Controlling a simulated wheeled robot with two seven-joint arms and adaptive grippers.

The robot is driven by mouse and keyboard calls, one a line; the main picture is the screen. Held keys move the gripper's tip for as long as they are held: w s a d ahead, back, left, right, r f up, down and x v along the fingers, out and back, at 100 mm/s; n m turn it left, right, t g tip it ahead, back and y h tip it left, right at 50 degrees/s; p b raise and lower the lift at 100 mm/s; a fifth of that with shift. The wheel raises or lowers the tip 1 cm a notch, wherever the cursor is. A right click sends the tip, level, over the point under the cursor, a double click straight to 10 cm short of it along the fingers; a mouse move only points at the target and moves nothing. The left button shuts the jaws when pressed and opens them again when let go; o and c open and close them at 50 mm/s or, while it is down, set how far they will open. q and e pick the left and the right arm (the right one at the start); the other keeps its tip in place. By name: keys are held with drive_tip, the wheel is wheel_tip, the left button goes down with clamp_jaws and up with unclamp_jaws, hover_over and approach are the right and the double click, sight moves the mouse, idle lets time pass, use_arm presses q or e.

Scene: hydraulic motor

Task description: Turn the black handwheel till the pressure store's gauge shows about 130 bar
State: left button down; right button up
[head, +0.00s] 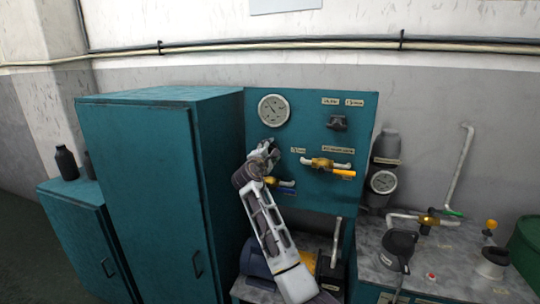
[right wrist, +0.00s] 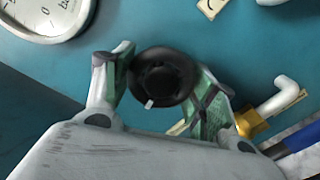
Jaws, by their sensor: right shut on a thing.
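The black handwheel (right wrist: 163,77) sits between the two fingers of my right gripper (right wrist: 160,92) in the right wrist view. The gripper is shut on its rim, and a small white mark shows at the wheel's lower edge. In the head view my right gripper (head: 265,153) is at the teal panel, just below the panel's large white gauge (head: 273,110), and hides the wheel. A second gauge (head: 383,182) is on the dark grey cylinder (head: 386,147) right of the panel, likely the pressure store; its reading is too small to tell. My left gripper is out of view.
A brass valve with an orange handle (head: 328,163) and white pipes sit right of my gripper on the panel (head: 300,200). A tall teal cabinet (head: 150,190) stands close on the left. A grey bench (head: 440,270) with pipes and black fittings is at right.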

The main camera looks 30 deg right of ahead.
drive_tip(key=shift+f+m+b, duration=0.1)
drive_tip(key=shift+m+b, duration=0.3)
drive_tip(key=shift+m, duration=0.5)
drive_tip(key=m+b, duration=0.1)
drive_tip(key=m, duration=0.1)
drive_tip(key=shift+m, duration=0.3)
drive_tip(key=shift+m+b, duration=0.7)
drive_tip(key=shift+m, duration=0.7)
drive_tip(key=o, duration=1)
drive_tip(key=shift+r, duration=0.2)
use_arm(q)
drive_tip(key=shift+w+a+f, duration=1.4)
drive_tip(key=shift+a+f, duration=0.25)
use_arm(e)
drive_tip(key=shift+v, duration=6.05)
